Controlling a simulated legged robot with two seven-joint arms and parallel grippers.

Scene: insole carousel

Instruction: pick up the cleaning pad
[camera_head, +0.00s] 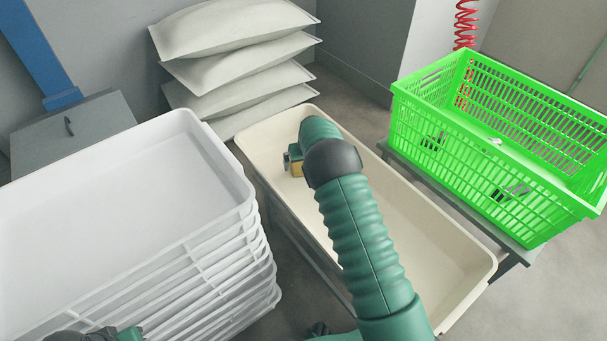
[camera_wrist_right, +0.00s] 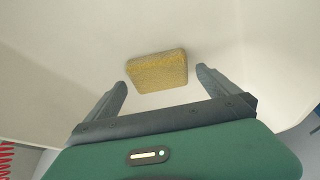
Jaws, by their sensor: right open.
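The cleaning pad (camera_wrist_right: 157,71) is a yellow, speckled block lying on the pale floor of the cream tub (camera_head: 440,235). In the head view only a small yellow part of the pad (camera_head: 297,170) shows beside my right gripper (camera_head: 290,163), and my wrist hides much of that area. In the wrist view my right gripper (camera_wrist_right: 161,82) is open, its two fingers pointing towards the pad, one on each side of its near edge. Nothing is held between them. My left gripper (camera_head: 100,335) barely shows at the bottom left edge, and its jaws are cut off.
A stack of white trays (camera_head: 215,160) stands left of the tub. A green crate (camera_head: 480,150) sits on a grey bench at the right. Several pale sacks (camera_head: 235,65) are piled behind. The tub's walls surround my right gripper; its near part is empty.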

